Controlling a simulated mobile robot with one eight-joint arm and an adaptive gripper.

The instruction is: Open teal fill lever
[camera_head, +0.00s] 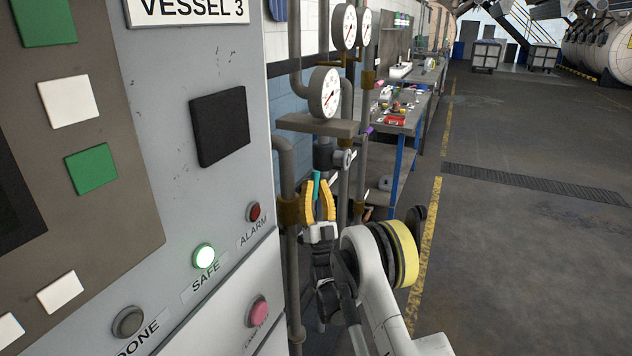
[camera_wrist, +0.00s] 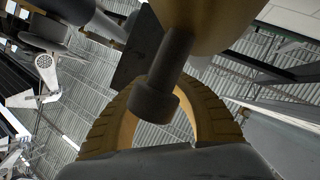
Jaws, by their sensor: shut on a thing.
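The teal fill lever (camera_head: 316,177) shows in the head view as a short, upright teal piece beside the vertical pipes. My gripper (camera_head: 319,194) is around it from below, with its yellow fingers one on each side. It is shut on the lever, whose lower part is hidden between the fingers. In the wrist view, the yellow fingers of my gripper (camera_wrist: 158,90) curve up on both sides of a dark, round-ended stem (camera_wrist: 158,100). No teal shows clearly there, and I cannot tell whether this stem is part of the lever.
The grey control panel (camera_head: 222,215) marked VESSEL 3 stands close on the left, with its green SAFE lamp (camera_head: 204,256) lit. Vertical pipes (camera_head: 287,175) and pressure gauges (camera_head: 324,92) crowd the lever. A workbench (camera_head: 411,119) stands behind; the floor at right is clear.

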